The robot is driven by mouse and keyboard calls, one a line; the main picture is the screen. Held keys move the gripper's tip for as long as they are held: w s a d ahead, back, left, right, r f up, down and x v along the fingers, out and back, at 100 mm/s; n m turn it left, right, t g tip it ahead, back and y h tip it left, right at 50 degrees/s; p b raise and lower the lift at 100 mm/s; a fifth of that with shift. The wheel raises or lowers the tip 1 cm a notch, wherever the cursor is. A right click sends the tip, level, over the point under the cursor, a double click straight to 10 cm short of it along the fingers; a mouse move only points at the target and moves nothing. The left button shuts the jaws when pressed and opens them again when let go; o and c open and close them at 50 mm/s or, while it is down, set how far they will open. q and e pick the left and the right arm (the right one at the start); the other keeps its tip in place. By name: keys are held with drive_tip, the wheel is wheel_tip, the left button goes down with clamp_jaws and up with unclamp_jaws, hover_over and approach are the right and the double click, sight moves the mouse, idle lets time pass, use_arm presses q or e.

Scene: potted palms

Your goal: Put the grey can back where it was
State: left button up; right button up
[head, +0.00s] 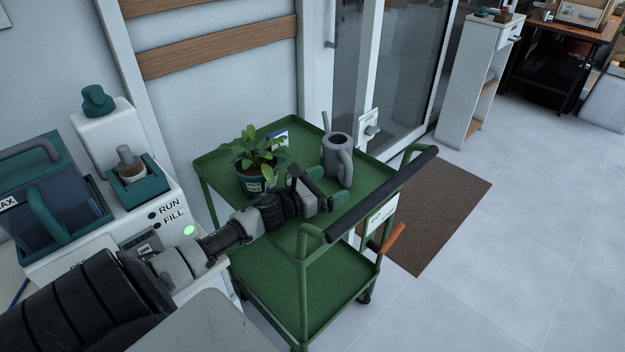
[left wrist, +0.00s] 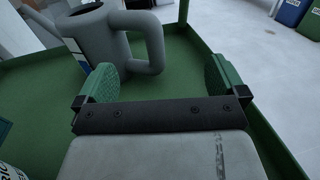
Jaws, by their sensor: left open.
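The grey can (head: 337,160) is a watering can standing upright on the top shelf of a green cart (head: 373,172). In the left wrist view the can (left wrist: 98,42) is at the upper left, partly cut off by the top edge, with its looped handle to the right. My left gripper (head: 328,187) is open and empty, just in front of the can. In the left wrist view the handle shows ahead, between the two green fingers of my gripper (left wrist: 161,82). I cannot tell whether they touch. My right gripper is not in view.
A potted plant (head: 258,163) stands on the shelf left of the can, close to my left arm. The cart's dark push handle (head: 383,194) rises at the right. A white machine (head: 150,212) is at the left. Open floor (head: 480,265) lies right of the cart.

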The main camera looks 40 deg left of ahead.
use_arm(q)
drive_tip(key=v, duration=0.4)
drive_tip(key=shift+s+a, duration=0.2)
drive_tip(key=shift+s, duration=0.4)
